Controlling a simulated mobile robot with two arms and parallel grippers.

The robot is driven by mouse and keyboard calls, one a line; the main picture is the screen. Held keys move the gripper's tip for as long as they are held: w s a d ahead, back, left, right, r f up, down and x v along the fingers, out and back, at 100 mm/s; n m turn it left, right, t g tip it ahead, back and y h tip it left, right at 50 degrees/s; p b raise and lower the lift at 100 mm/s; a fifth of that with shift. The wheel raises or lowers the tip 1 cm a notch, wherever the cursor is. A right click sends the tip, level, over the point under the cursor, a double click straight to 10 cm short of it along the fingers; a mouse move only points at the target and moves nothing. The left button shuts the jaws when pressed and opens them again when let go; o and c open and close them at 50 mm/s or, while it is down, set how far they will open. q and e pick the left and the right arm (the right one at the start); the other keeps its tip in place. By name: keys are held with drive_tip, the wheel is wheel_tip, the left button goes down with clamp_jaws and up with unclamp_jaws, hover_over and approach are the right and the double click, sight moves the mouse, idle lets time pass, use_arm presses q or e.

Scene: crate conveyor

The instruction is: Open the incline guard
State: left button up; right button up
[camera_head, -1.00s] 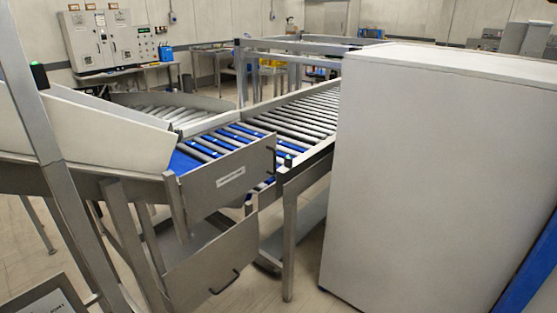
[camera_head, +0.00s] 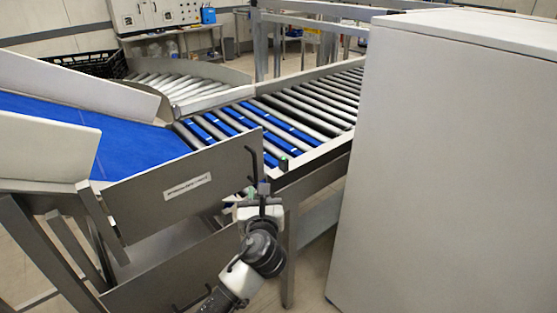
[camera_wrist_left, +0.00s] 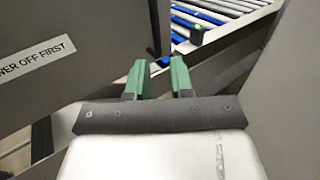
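The incline guard is a grey panel (camera_head: 140,200) with a white label, upright along the near side of the blue incline belt (camera_head: 70,125). In the left wrist view the panel (camera_wrist_left: 60,90) fills the left, its label partly reading "OFF FIRST". A black bar handle (camera_head: 252,160) stands at the panel's right end; it also shows in the left wrist view (camera_wrist_left: 154,30). My left gripper (camera_head: 263,187) is just below and beside the handle. Its green fingers (camera_wrist_left: 159,75) are apart with nothing visible between them; contact with the handle cannot be told. My right gripper is not in view.
A large pale cabinet (camera_head: 450,180) stands close on the right. The roller conveyor (camera_head: 305,105) runs behind the guard. A lower grey panel (camera_head: 165,270) with its own black handle is below the guard. A black crate (camera_head: 95,65) sits at the back left.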

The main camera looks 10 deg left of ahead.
sight(255, 170)
use_arm(q)
drive_tip(key=w, duration=0.1)
drive_tip(key=w+a, duration=0.1)
drive_tip(key=w+a+r, duration=0.1)
drive_tip(key=shift+w+a, duration=0.1)
drive_tip(key=shift+w, duration=0.3)
drive_tip(key=x, duration=0.4)
drive_tip(key=shift+w+f+p, duration=0.2)
drive_tip(key=shift+w+p, duration=0.05)
drive_tip(key=shift+p, duration=0.05)
drive_tip(key=shift+w+a, duration=0.15)
drive_tip(key=shift+w, duration=0.55)
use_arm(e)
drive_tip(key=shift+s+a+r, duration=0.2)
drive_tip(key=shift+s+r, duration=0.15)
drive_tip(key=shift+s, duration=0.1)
use_arm(q)
clamp_jaws()
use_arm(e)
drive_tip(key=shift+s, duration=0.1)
